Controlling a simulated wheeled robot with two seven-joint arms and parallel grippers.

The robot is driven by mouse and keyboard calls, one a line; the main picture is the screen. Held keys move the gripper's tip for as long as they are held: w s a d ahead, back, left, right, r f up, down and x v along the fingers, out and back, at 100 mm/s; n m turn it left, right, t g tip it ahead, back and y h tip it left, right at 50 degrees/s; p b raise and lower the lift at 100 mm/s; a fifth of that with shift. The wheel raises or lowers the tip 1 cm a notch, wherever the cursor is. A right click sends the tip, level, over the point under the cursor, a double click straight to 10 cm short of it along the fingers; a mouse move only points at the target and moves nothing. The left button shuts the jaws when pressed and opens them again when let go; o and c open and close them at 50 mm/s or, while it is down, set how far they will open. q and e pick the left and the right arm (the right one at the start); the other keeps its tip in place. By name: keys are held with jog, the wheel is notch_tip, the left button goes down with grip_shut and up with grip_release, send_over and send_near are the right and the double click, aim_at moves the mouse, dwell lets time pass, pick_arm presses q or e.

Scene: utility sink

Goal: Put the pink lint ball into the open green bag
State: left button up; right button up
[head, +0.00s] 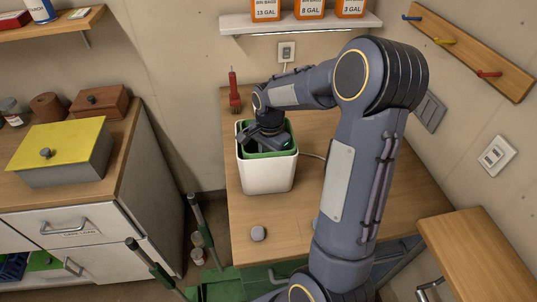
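A white bin (266,179) stands on the wooden worktop, lined with an open green bag (289,150) whose inside shows around my gripper. My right gripper (268,142) points down into the mouth of the bag. Its fingertips are too small and dark to tell whether they are open or shut, or whether they hold anything. I see no pink lint ball; the gripper and the bin walls hide part of the bag's inside. A small grey round lump (258,233) lies on the worktop in front of the bin. My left gripper is not in view.
A red brush (234,97) is behind the bin, near the wall. A shelf (300,22) with orange-labelled boxes hangs above. At left, a cabinet (75,222) carries a yellow-lidded box (59,146). The worktop (285,220) is mostly clear in front of the bin.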

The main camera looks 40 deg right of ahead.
jog(key=o, duration=0.9)
jog(key=shift+o, duration=0.2)
notch_tip(320, 180, up, 13)
jog(key=s+a+f+n+t+y, duration=0.2)
jog(key=s+a+n+t, duration=0.3)
jog(key=s+a+n, duration=0.9)
jog(key=s+a+y, duration=0.1)
jog(key=s+a, duration=0.1)
jog(key=s, duration=0.3)
jog(key=shift+s+n+y+p, duration=0.2)
jog(key=shift+n+y+p, duration=0.1)
jog(key=shift+n+y, duration=0.1)
